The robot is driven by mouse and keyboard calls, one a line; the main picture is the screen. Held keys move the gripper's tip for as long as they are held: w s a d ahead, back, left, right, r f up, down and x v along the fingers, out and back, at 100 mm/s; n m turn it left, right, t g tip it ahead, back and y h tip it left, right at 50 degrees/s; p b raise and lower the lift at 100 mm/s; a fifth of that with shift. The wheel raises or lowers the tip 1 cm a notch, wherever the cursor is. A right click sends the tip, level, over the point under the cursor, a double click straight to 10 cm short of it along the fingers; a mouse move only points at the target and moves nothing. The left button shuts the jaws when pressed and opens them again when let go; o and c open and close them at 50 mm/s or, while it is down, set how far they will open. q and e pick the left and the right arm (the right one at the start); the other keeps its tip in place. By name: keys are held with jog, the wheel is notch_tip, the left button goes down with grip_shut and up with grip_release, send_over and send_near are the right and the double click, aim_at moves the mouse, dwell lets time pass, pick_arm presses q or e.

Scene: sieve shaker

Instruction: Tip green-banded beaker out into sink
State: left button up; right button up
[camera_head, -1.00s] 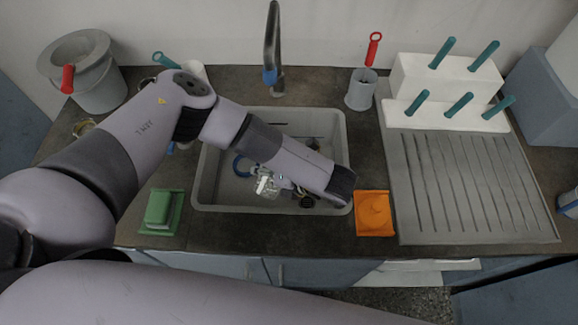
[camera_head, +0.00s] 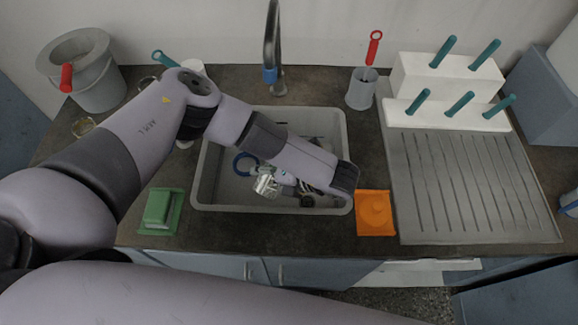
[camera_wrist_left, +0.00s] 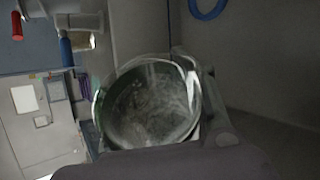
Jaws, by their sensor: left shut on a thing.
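A clear glass beaker (camera_head: 267,186) is inside the grey sink (camera_head: 346,135), above its floor, in the head view. My left gripper (camera_head: 280,181) is shut on it, partly hidden by my forearm. In the wrist view the beaker (camera_wrist_left: 150,105) fills the middle, with its round mouth, a greenish tint at its edge and a cloudy inside. It looks tilted in the head view. I cannot tell whether liquid is left in it. My right gripper is not in view.
A tap (camera_head: 272,45) stands behind the sink. A blue ring (camera_head: 245,165) shows in the sink. A ribbed drainboard (camera_head: 470,185) and white rack (camera_head: 440,82) are to the right.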

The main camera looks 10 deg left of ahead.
pick_arm(q)
jog(key=shift+f+m+g+y+b, duration=0.4)
jog(key=shift+f+m+g+b, duration=0.2)
jog(key=shift+g+b, duration=0.1)
dwell(1.0)
jog(key=shift+w+d+r+m+g, duration=0.15)
jog(key=shift+w+r+m+g, duration=0.25)
jog(key=shift+w+m, duration=0.1)
dwell(0.9)
jog(key=shift+r+m+g+y, duration=0.35)
jog(key=shift+m+g+y, duration=0.15)
dwell(0.9)
jog(key=shift+s+a+r+n+t+h+p, duration=0.25)
jog(key=shift+s+r+n+t+h+p, duration=0.45)
jog(key=shift+n+t+p, duration=1.25)
jog(key=shift+s+a+r+n+t+h+p, duration=0.2)
jog(key=shift+s+r+n+t+h+p, duration=0.45)
jog(key=shift+n+t+p, duration=1.3)
jog(key=shift+s+a+r+n+t+h+p, duration=0.35)
jog(key=shift+s+n+t+p, duration=0.7)
jog(key=shift+p, duration=1.6)
